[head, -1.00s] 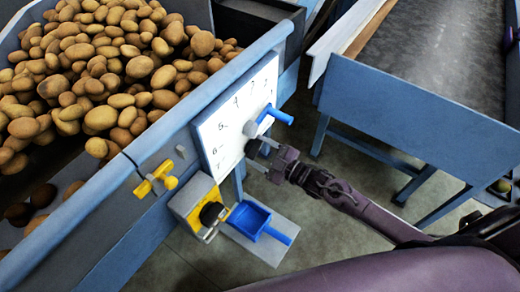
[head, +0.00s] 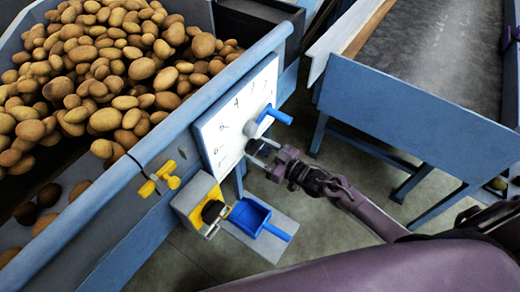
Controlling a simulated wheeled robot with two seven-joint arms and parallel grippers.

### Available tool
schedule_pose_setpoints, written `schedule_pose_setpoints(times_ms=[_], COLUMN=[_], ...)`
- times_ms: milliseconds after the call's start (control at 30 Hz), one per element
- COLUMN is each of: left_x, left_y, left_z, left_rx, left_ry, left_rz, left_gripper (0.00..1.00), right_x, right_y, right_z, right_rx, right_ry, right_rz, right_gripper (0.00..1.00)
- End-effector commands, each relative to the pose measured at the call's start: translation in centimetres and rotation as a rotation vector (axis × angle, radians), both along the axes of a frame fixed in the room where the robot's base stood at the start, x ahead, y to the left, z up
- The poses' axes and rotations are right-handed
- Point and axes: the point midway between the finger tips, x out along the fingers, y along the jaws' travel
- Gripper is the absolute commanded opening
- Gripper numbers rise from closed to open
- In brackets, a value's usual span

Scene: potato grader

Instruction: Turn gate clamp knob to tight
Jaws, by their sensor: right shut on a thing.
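A white dial plate (head: 222,134) with dark marks is on the blue side wall of the potato bin. A grey hub (head: 250,128) with a blue crank handle (head: 275,115) stands out from it. Just below the hub, a small grey knob (head: 253,147) sits at the plate's lower right edge. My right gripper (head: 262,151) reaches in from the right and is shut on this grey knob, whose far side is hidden. A yellow winged knob (head: 159,180) is on the wall further left, apart from my gripper. My left gripper is not in view.
A yellow and grey box (head: 199,203) with a black knob is below the dial. A blue scoop (head: 253,218) lies on a grey plate beside it. Potatoes (head: 100,65) fill the bin. A blue conveyor table (head: 420,120) stands at right, with open floor between.

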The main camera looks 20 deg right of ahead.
Motion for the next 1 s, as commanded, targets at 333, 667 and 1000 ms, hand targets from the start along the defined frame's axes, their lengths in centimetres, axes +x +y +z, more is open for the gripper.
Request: schedule_pose_setpoints(times_ms=[333, 667, 1000], left_x=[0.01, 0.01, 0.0], left_y=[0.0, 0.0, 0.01], left_z=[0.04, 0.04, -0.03], left_rx=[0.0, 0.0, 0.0], left_ry=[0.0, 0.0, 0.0], left_rz=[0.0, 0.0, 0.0], left_gripper=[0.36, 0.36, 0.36], right_x=[-0.06, -0.04, -0.43], right_y=[0.03, 0.03, -0.32], right_z=[-0.11, -0.08, -0.11], right_rx=[0.014, 0.013, 0.01], right_ry=[0.013, 0.011, 0.01], right_rz=[0.001, 0.001, 0.0], right_gripper=[0.37, 0.82, 0.82])
